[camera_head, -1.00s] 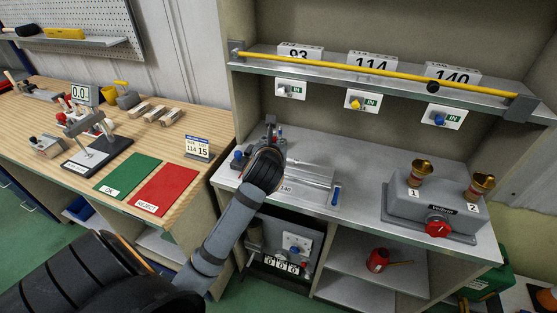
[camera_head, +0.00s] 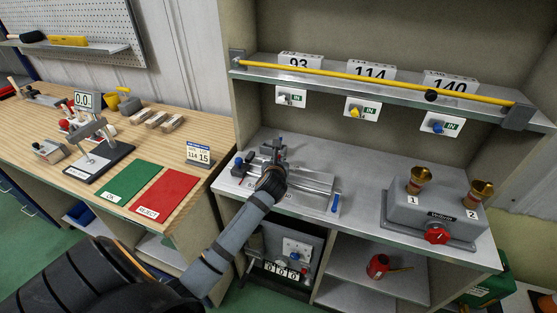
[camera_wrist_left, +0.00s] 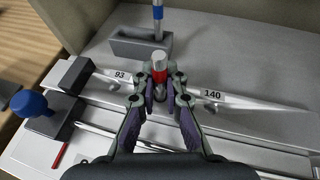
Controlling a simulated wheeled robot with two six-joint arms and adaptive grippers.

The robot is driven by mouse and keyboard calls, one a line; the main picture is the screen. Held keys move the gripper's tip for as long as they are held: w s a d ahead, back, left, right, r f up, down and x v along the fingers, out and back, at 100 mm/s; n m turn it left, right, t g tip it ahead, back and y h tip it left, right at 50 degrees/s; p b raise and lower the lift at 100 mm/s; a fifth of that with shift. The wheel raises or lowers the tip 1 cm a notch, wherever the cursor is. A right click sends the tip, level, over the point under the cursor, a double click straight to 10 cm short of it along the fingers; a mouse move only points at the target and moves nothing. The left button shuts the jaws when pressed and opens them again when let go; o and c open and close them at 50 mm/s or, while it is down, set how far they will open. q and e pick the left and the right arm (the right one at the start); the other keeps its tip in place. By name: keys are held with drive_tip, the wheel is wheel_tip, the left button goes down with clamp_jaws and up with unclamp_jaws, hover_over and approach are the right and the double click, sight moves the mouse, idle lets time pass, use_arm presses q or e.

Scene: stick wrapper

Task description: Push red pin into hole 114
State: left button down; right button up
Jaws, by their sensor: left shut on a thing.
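My left gripper (camera_wrist_left: 159,82) is shut on the red pin (camera_wrist_left: 159,66), whose red part stands upright between the fingertips with a silver part below. It is over the metal fixture on the bench, between the labels 93 (camera_wrist_left: 119,75) and 140 (camera_wrist_left: 212,96). The fingers hide hole 114 and the pin's lower end, so I cannot tell whether the pin is in a hole. In the head view my left gripper (camera_head: 279,157) is small above the fixture (camera_head: 312,184). My right gripper is not in view.
A blue knob (camera_wrist_left: 28,103) is at the fixture's left. A grey box with two brass cups (camera_head: 432,212) stands at the right of the bench. Bench space between is clear.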

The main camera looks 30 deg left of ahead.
use_arm(q)
drive_tip(key=shift+f, duration=0.1)
drive_tip(key=c, duration=1.4)
unclamp_jaws()
drive_tip(key=shift+s+d+r, duration=0.2)
drive_tip(key=shift+s, duration=0.05)
drive_tip(key=v, duration=1.1)
drive_tip(key=shift+s+r+b, duration=0.15)
drive_tip(key=shift+r+b, duration=0.05)
drive_tip(key=shift+b, duration=0.1)
